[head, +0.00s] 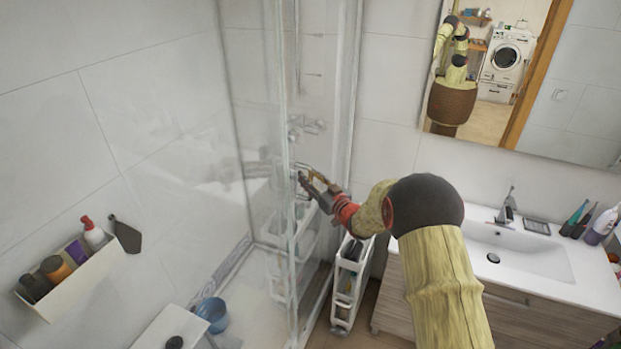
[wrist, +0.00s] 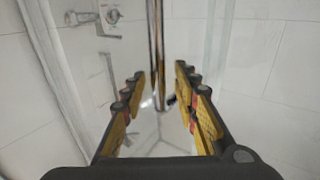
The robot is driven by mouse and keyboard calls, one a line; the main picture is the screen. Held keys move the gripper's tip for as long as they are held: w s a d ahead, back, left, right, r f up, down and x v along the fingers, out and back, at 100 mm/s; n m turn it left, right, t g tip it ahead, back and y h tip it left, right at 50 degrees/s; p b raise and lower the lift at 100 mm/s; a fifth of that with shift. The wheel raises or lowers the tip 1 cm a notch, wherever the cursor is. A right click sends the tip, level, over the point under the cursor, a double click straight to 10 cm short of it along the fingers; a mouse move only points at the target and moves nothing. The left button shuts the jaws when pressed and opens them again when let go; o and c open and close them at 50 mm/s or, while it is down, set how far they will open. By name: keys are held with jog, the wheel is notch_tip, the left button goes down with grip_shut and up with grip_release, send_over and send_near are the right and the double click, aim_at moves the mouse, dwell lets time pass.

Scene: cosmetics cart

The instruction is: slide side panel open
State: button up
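The clear glass shower panel (head: 268,120) stands at the middle left in the head view, with a pale vertical frame edge. My gripper (head: 306,180) is at this edge, in front of the glass. In the wrist view my gripper (wrist: 160,75) is open, with its two yellow-padded fingers well apart. A vertical shiny metal bar (wrist: 157,50) shows in the gap between the fingers. I cannot tell whether the bar is between the fingertips or beyond them. No finger visibly touches it.
A narrow white cart (head: 346,285) with bottles stands between the shower and the washbasin cabinet (head: 530,318). The white sink (head: 540,262) and a mirror (head: 575,100) are at the right. A wall shelf (head: 75,283) with bottles and a blue bucket (head: 211,312) are at the left.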

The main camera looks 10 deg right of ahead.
jog(key=shift+c, duration=1)
grip_shut()
